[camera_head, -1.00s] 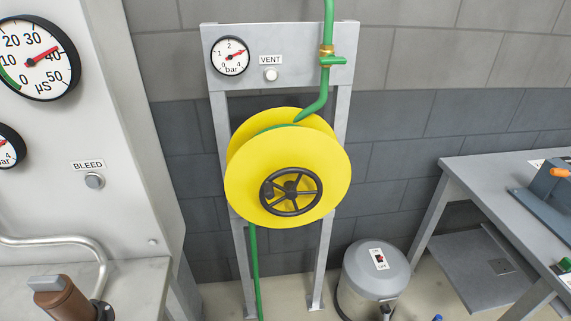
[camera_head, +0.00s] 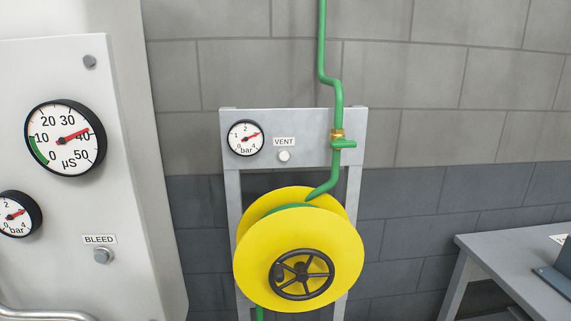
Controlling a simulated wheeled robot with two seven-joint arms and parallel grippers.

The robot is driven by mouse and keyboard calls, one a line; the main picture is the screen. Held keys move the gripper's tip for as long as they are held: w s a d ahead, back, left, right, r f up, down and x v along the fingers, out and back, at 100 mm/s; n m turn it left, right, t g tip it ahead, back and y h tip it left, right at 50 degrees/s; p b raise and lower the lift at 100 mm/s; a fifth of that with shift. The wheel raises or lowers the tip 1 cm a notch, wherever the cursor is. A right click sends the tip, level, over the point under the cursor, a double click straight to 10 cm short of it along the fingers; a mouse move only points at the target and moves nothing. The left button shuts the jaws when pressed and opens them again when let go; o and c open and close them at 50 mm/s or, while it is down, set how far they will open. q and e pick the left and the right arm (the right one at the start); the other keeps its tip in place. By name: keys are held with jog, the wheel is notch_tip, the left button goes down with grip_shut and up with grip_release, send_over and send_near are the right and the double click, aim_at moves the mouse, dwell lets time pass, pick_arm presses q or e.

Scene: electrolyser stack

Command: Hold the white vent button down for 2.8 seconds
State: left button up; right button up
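The white vent button (camera_head: 284,156) is a small round knob on the grey panel (camera_head: 308,151) of a metal stand. It sits just below the VENT label (camera_head: 284,142). A round pressure gauge (camera_head: 246,138) marked in bar is to its left, with its red needle pointing up and right. Nothing touches or covers the button. Neither of my grippers shows in the head view.
A yellow reel (camera_head: 290,255) with a black handwheel hangs below the panel. A green pipe (camera_head: 322,50) with a small valve (camera_head: 343,144) runs down at the right. A cabinet with a BLEED button (camera_head: 102,256) stands left; a grey table (camera_head: 510,252) stands right.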

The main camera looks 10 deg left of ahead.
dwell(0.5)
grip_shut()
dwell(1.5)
